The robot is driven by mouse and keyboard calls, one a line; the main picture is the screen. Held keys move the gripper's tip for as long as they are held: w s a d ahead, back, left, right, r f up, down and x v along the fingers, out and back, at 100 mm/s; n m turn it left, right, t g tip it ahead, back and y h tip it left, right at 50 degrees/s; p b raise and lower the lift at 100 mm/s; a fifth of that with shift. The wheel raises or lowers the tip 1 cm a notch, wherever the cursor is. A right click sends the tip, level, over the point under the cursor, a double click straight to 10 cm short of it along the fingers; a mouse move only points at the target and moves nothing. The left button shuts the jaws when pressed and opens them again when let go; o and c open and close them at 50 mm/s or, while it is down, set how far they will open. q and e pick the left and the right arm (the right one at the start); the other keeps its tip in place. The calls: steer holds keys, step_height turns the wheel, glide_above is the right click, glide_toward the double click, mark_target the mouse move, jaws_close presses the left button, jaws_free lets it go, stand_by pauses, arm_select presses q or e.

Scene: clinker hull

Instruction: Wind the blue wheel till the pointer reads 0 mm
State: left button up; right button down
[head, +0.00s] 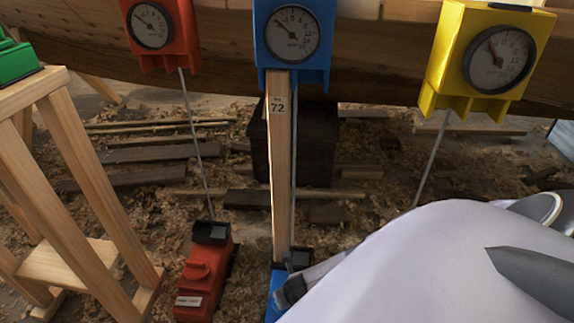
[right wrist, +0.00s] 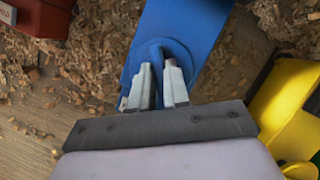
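The blue gauge housing (head: 264,50) has a round dial (head: 292,34). In the right wrist view, the rounded blue wheel (right wrist: 160,47) is on the blue base (right wrist: 203,25). My right gripper (right wrist: 159,70) has its two fingertips at the wheel with blue showing between them; whether they press on it I cannot tell. My left gripper is out of view.
A red gauge (head: 184,35) and red base (head: 207,275) stand to the left, and a yellow gauge (head: 440,60) to the right. A wooden trestle (head: 75,165) stands at the left. Shavings and planks cover the floor. The wooden hull (head: 350,70) is behind.

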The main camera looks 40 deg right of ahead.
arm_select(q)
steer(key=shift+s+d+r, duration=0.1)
arm_select(e)
steer(key=shift+m, duration=0.3)
steer(key=shift+a+m+h+p, duration=0.1)
steer(key=shift+m+h+p, duration=0.2)
steer(key=shift+m+p, duration=0.25)
steer(key=shift+m+g+h+p, duration=0.3)
steer(key=shift+m+g, duration=0.1)
steer(key=shift+m, duration=0.35)
steer(key=m, duration=0.2)
steer(key=shift+a+m+g+h+p, duration=0.1)
steer(key=shift+m+g+h+p, duration=0.2)
steer(key=shift+m+g+h, duration=0.1)
steer(key=m+g, duration=0.1)
steer(key=m, duration=0.3)
steer(key=shift+w+h, duration=0.15)
steer(key=shift+h, duration=0.25)
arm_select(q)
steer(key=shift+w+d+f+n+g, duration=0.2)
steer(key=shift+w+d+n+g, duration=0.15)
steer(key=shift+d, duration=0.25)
arm_select(e)
steer(key=shift+m+g, duration=0.3)
steer(key=shift+m, duration=0.2)
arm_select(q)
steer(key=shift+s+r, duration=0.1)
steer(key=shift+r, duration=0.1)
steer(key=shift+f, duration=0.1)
